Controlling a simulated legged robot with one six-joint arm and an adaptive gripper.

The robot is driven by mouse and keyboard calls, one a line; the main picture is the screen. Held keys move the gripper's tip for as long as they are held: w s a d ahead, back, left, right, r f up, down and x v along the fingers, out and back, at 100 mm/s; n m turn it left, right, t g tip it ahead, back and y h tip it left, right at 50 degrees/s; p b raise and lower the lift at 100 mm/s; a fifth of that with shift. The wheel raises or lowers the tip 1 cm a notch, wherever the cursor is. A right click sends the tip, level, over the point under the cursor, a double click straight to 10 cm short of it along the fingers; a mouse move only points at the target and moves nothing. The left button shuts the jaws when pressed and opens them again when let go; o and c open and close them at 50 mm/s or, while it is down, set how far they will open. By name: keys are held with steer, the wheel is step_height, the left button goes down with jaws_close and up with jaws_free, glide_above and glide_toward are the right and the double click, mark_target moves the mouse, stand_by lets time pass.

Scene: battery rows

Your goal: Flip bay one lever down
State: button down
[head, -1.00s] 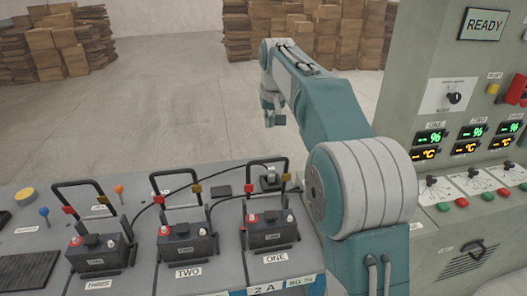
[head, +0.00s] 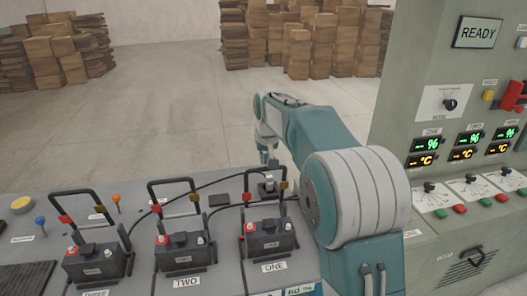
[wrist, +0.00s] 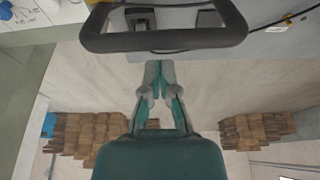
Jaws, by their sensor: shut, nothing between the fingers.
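The bay one lever (head: 265,166) is a black U-shaped handle standing upright over the battery (head: 270,239) labelled ONE. In the wrist view the lever (wrist: 165,42) is a thick black loop across the top, just ahead of my fingertips. My gripper (head: 268,160) is behind the lever's top bar in the head view, on the far side of the bench. In the wrist view my gripper (wrist: 160,68) is shut and empty. Whether the fingertips touch the lever cannot be told.
Batteries TWO (head: 183,250) and THREE (head: 97,261) stand to the left, each with an upright black handle. A control cabinet (head: 425,75) with a READY sign stands at the right. Stacked boxes (head: 310,45) are far back. The floor beyond the bench is clear.

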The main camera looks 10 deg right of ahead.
steer(key=shift+s+a, duration=0.15)
steer(key=shift+s, duration=0.45)
steer(key=shift+s, duration=0.1)
steer(key=shift+s+t, duration=0.3)
steer(key=shift+s, duration=0.1)
